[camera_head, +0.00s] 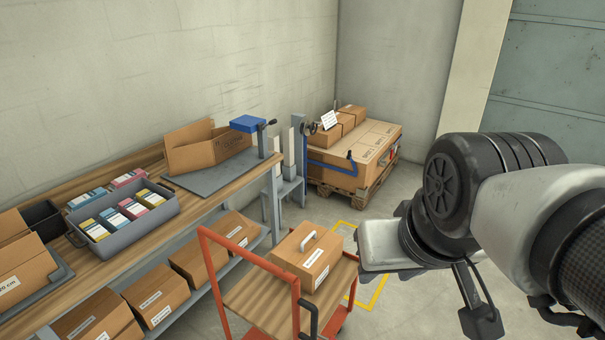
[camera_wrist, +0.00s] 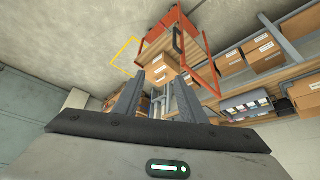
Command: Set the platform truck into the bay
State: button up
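The platform truck has a wooden deck (camera_head: 247,300) and an orange-red tubular frame (camera_head: 243,259) with a black grip. A cardboard box (camera_head: 307,256) with a pale handle stands on its deck. The bay is a yellow floor outline (camera_head: 377,291), partly hidden behind the truck's far end. In the wrist view the truck's red frame (camera_wrist: 203,45) is at the top and the bay outline (camera_wrist: 124,54) is beside it. My gripper (camera_wrist: 158,82) is open, its two fingers apart with nothing visibly held between them. The fingers cannot be made out in the head view.
A wooden workbench (camera_head: 99,302) runs along the left, with a grey tote (camera_head: 128,227) of small packs and boxes on a lower shelf. Open floor (camera_head: 415,310) lies right of the bay.

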jog(key=shift+c, duration=0.3)
jog(key=w+a+f+m+g+y+b, duration=0.1)
jog(key=w+f+m+b, duration=0.6)
jog(key=f, duration=0.5)
jog(key=w+a+f+m+g+y+b, duration=0.1)
jog(key=w+f+m+g+y+b, duration=0.1)
jog(key=w+f+m+b, duration=0.55)
jog(key=w+a+f+m+g+y+b, duration=0.1)
jog(key=w+f+m+b, duration=0.2)
jog(key=w+f+m, duration=0.85)
jog(key=s+a+f+n+b, duration=0.1)
jog(key=f, duration=0.5)
jog(key=s+a+f+n+b, duration=0.1)
jog(key=a+f+b, duration=0.1)
jog(key=f, duration=0.4)
jog(key=s+a+f+n+b, duration=0.1)
jog(key=a+f+b, duration=0.1)
jog(key=f, duration=0.5)
jog(key=shift+a, duration=0.25)
jog(key=shift+c, duration=0.2)
grip_shut()
